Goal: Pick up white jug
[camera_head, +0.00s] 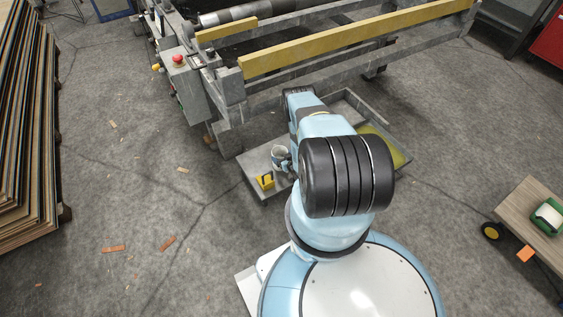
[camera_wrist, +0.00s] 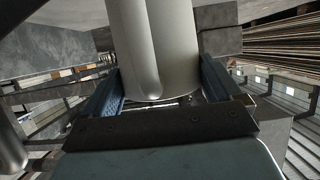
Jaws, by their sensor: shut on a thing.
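The white jug (camera_head: 279,154) shows small in the head view, above the left part of a low grey tray (camera_head: 257,151). My arm partly hides it. In the wrist view the white jug (camera_wrist: 155,45) fills the upper middle, between the two blue fingers. My gripper (camera_wrist: 160,88) is shut on it, with a finger on each side. In the head view my gripper (camera_head: 288,163) is mostly hidden behind my arm. I cannot tell whether the jug touches the tray.
A small yellow object (camera_head: 265,181) sits close to the jug at the tray's corner. A grey machine frame with yellow beams (camera_head: 340,45) and a control box with a red button (camera_head: 178,60) stands behind. Veneer stacks (camera_head: 25,120) are left, a wooden cart (camera_head: 530,205) right. The left floor is mostly clear.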

